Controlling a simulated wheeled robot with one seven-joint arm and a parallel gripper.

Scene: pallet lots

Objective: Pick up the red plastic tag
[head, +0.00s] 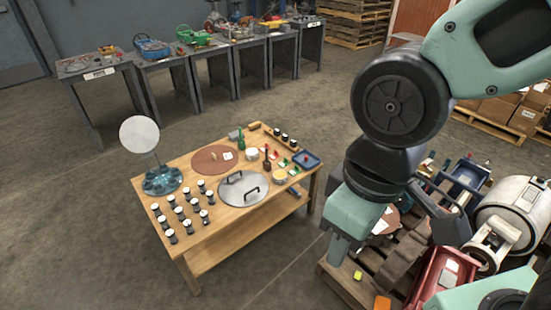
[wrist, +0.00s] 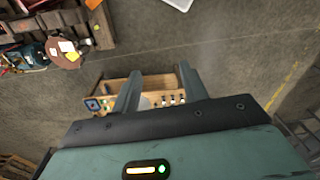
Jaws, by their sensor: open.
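Small red and green pieces lie near the right end of the wooden table in the head view. One small red piece (head: 276,152) may be the red plastic tag, but it is too small to be sure. My gripper (wrist: 158,82) is open in the wrist view, with nothing between its two fingers. It is in the air, apart from the table, which shows beyond the fingers. I cannot make out the tag in the wrist view.
The wooden table (head: 190,248) holds several black-and-white jars, a round mirror (head: 139,135), a metal lid (head: 233,197), bottles and a blue tray (head: 306,159). Cluttered pallets stand at the right. Grey workbenches line the back. Floor left of the table is clear.

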